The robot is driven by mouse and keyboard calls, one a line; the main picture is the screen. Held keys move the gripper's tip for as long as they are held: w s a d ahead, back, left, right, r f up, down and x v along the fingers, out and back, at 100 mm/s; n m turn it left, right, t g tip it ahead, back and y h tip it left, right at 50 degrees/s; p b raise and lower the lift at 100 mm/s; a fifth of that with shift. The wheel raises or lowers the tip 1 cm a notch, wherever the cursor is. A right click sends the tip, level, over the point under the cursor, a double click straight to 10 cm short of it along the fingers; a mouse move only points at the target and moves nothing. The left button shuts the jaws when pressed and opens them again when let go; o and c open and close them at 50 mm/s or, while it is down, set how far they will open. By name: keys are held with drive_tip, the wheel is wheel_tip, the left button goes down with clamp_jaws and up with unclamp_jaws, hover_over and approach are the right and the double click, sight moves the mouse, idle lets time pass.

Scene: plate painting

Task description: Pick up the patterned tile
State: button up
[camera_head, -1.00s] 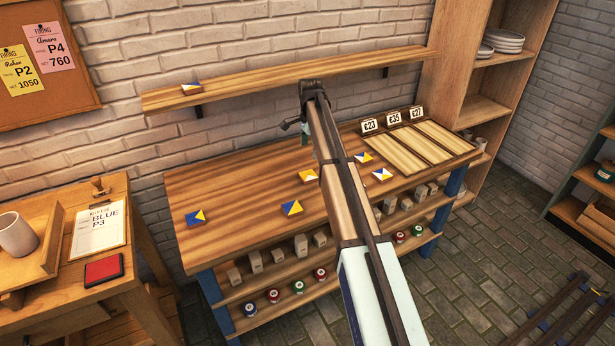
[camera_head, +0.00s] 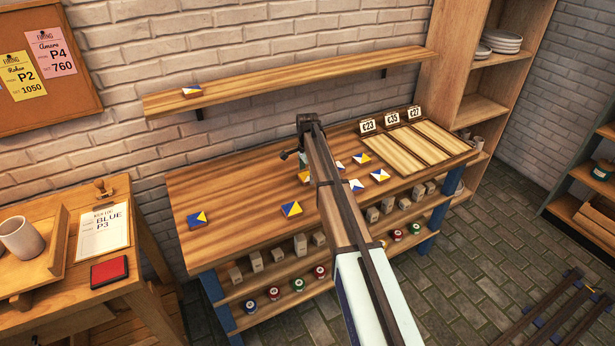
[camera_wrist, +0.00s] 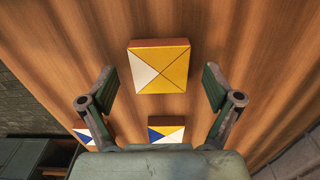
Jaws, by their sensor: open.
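A square patterned tile (camera_wrist: 160,66), yellow with one white triangle, lies on the wooden bench in the wrist view. My gripper (camera_wrist: 158,82) is open, with its two fingers apart on the left and right sides of this tile and nothing held. Two more tiles, white, blue and yellow, show at the lower edge, one left (camera_wrist: 84,134) and one in the middle (camera_wrist: 166,134). In the head view my gripper is low over the bench, largely hidden by my arm. A yellow and white tile (camera_head: 304,177) is partly hidden beside the arm.
More tiles lie on the bench (camera_head: 240,185), including two blue and yellow ones (camera_head: 198,218) (camera_head: 292,209) at left. Price cards (camera_head: 392,118) stand at the right above pale panels (camera_head: 410,148).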

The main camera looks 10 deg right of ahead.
drive_tip(key=shift+f, duration=0.15)
drive_tip(key=c, duration=1.3)
